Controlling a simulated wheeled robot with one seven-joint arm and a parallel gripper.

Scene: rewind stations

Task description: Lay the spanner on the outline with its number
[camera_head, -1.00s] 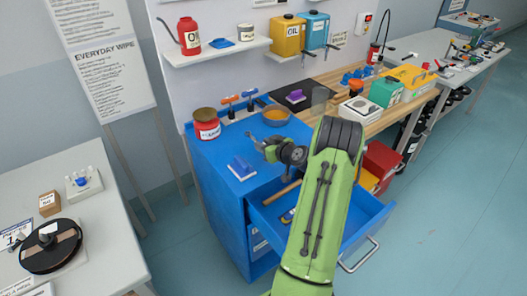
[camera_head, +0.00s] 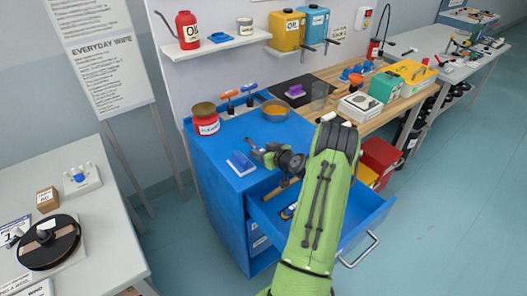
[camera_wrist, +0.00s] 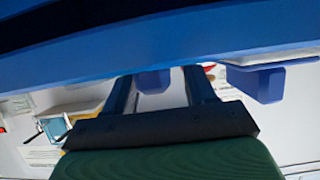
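I cannot make out the spanner or a numbered outline for certain in either view. My gripper (camera_head: 256,151) is over the front of the blue cabinet's top, beside a blue-and-white block (camera_head: 240,163) and behind the open drawer (camera_head: 350,228). In the wrist view its two fingers (camera_wrist: 161,85) stand apart, and I see nothing held between them. A blue block shape shows beyond the gap. In the drawer lie a wooden handle (camera_head: 281,188) and a small dark-and-yellow tool (camera_head: 288,212). My arm hides much of the drawer.
The cabinet top also holds a red tin (camera_head: 205,124), an orange bowl (camera_head: 275,111) and upright tools. A dark mat (camera_head: 281,88) with a purple item lies on the wooden bench behind. A grey table (camera_head: 92,225) with a black reel (camera_head: 48,240) stands at left. Floor at right is clear.

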